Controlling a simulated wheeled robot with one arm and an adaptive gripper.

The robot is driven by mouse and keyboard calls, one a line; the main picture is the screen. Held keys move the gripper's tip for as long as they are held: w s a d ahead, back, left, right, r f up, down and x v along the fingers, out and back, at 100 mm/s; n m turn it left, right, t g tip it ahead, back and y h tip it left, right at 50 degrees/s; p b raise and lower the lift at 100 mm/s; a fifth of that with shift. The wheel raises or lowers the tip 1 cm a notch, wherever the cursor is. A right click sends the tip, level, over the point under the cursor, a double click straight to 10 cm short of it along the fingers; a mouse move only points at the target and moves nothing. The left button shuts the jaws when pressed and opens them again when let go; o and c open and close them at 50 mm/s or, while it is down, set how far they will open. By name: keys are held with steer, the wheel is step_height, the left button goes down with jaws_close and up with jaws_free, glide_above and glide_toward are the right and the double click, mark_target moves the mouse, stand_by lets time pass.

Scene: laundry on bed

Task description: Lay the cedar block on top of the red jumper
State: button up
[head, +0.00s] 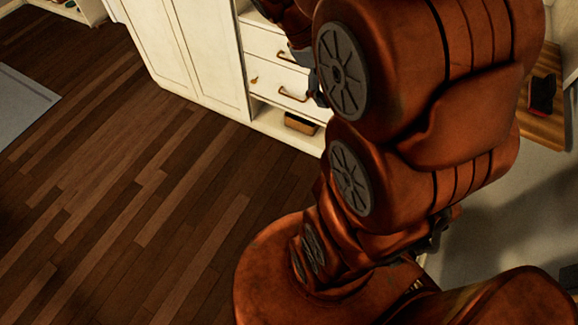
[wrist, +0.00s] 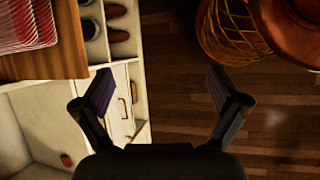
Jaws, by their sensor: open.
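My gripper (wrist: 159,75) is open, with nothing between its fingers, over the floor beside white drawers in the wrist view. In the head view my arm hides most of it. A folded red striped thing (wrist: 25,24) lies on a wooden top at the upper left of the wrist view, cut off by the frame edge; I cannot tell whether it is the red jumper. I cannot make out the cedar block for sure in either view. A brown box-like thing (head: 300,123) sits in a low open compartment in the head view.
A white cabinet (head: 205,55) with drawers (head: 278,90) stands at the back. Shoes (wrist: 90,28) sit in cubbies under the wooden top (wrist: 40,65). A wicker basket (wrist: 228,35) stands at upper right of the wrist view.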

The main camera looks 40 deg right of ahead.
steer(key=s+a+f+m+y, duration=0.1)
steer(key=s+a, duration=0.2)
steer(key=a, duration=0.3)
steer(key=s+a+f+m+t+y, duration=0.1)
steer(key=s+a+y, duration=0.1)
steer(key=a, duration=0.4)
steer(key=s+a+f+m+t+y, duration=0.1)
steer(key=s+a, duration=0.4)
steer(key=a, duration=0.2)
steer(key=shift+f+m, duration=0.4)
steer(key=shift+c, duration=0.4)
